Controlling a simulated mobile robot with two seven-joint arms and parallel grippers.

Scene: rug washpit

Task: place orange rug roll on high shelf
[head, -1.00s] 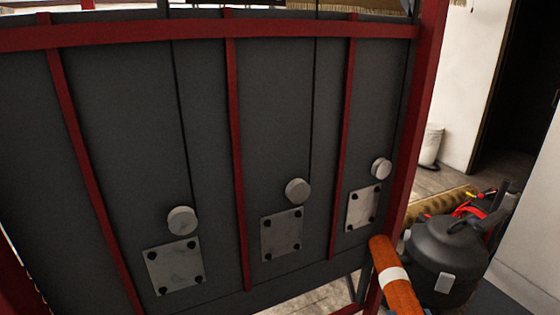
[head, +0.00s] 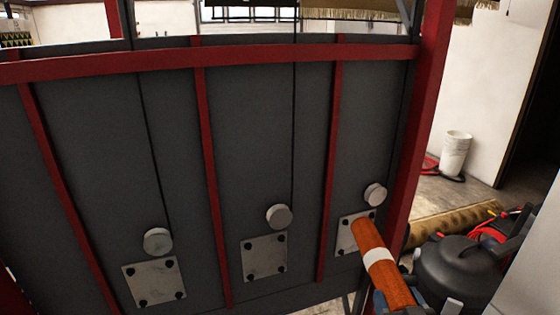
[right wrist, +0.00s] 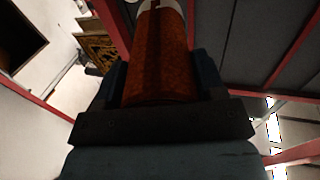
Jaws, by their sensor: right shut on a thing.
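The orange rug roll (head: 368,237) has a white band around it and shows at the lower right of the head view, tilted, its far end in front of the grey panel. In the right wrist view the orange rug roll (right wrist: 160,60) runs away from the camera between the fingers. My right gripper (right wrist: 160,85) is shut on the roll; in the head view only a bit of it (head: 400,300) shows at the bottom edge. My left gripper is not in view. I cannot make out which surface is the high shelf.
A large grey panel (head: 250,140) with red bars (head: 205,180), round knobs and metal plates fills the front. A dark grey canister (head: 455,270) stands right of the roll. A patterned rolled rug (head: 455,222) and a white bucket (head: 456,152) are on the floor behind.

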